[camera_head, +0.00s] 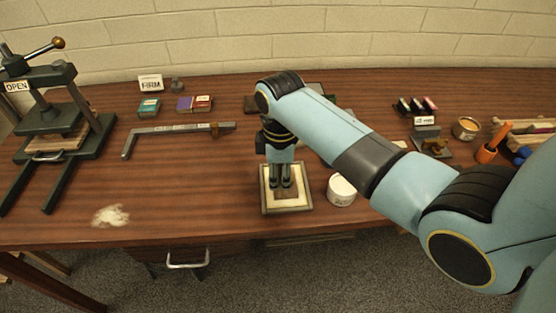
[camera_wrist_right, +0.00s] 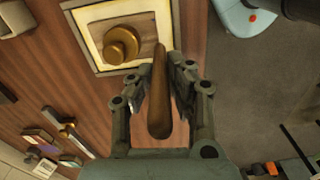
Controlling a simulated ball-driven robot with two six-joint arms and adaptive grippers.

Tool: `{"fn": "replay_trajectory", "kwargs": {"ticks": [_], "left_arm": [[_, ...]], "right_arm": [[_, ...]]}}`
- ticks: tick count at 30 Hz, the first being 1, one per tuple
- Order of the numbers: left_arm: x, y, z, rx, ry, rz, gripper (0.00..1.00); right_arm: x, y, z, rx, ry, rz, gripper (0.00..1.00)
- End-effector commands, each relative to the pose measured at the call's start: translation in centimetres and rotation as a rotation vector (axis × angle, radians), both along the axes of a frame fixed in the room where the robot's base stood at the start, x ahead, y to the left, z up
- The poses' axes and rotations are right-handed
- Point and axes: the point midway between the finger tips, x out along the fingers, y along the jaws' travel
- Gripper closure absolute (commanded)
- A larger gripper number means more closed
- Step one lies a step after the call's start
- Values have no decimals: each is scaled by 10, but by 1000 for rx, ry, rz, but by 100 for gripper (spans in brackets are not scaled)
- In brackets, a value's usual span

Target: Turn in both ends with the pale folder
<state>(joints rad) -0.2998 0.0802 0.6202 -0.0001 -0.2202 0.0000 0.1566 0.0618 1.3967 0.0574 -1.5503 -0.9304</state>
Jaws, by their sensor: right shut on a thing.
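My right gripper (camera_head: 281,183) points down over a shallow framed tray (camera_head: 265,207) with a cream bed near the table's front edge. In the right wrist view the gripper (camera_wrist_right: 160,90) is shut on a long, round-ended brown tool (camera_wrist_right: 158,100). The tool looks brown, and I cannot tell whether it is the pale folder. The tray's frame (camera_wrist_right: 90,50) also shows there, with a brown board (camera_wrist_right: 143,28) and a round brass weight (camera_wrist_right: 122,45) on it. Whether the tool touches the board is not clear. My left gripper is not in view.
A white tub (camera_head: 341,190) stands just right of the tray. A press (camera_head: 50,115) marked OPEN stands at the left. A long metal bar tool (camera_head: 170,130), a FIRM sign (camera_head: 151,84), a brass cup (camera_head: 466,128) and an orange-handled tool (camera_head: 490,147) lie around. The front left holds a pale scrap heap (camera_head: 110,215).

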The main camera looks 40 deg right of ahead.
Motion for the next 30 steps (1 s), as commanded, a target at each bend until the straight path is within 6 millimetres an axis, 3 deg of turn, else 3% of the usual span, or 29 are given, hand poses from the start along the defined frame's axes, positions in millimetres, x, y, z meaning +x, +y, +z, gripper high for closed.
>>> {"fn": "replay_trajectory", "kwargs": {"ticks": [30], "left_arm": [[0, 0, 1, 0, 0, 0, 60]], "right_arm": [[-5, -7, -1, 1, -1, 0, 100]]}}
